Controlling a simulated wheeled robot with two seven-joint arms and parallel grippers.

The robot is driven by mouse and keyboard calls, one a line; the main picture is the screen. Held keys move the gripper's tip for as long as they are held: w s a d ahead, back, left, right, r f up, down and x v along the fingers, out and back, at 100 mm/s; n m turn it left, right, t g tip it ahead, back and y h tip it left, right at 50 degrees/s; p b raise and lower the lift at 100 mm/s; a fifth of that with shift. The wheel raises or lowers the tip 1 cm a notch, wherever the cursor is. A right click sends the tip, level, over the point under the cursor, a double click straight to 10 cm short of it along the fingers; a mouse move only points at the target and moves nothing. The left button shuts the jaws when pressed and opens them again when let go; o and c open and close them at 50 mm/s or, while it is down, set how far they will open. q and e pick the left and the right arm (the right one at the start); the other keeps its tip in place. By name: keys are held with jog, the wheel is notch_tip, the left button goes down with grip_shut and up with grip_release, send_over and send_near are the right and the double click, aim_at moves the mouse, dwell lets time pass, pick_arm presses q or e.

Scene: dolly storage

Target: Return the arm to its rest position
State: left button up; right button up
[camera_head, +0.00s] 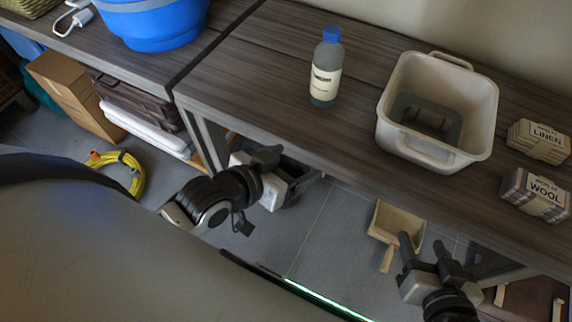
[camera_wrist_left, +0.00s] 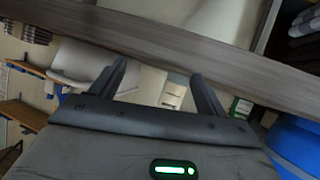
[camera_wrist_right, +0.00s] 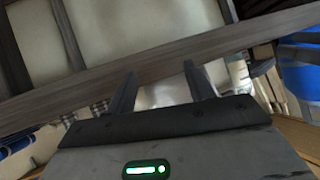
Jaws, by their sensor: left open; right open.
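My left gripper (camera_head: 266,160) is low in front of the grey wooden bench, by its front edge, with its arm folded in from the left. In the left wrist view its two fingers (camera_wrist_left: 158,72) are apart with nothing between them. My right gripper (camera_head: 423,246) is below and in front of the bench at the lower right. In the right wrist view its fingers (camera_wrist_right: 160,73) are also apart and empty. Neither gripper holds anything. The bench edge crosses behind the fingers in both wrist views.
On the bench (camera_head: 265,45) stand a blue-capped bottle (camera_head: 326,68), a white handled bin (camera_head: 392,104) with a grey item inside, and LINEN (camera_head: 539,141) and WOOL (camera_head: 535,194) bundles. A blue tub (camera_head: 165,25) stands left. A dustpan (camera_head: 398,222) and yellow cable (camera_head: 130,165) lie on the floor.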

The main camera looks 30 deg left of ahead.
pick_arm(q)
jog(key=shift+n, duration=0.3)
jog(key=s+f, duration=0.1)
jog(key=s, duration=0.1)
jog(key=s+d+f, duration=0.1)
jog(key=shift+s+f, duration=0.15)
jog(key=shift+s, duration=0.25)
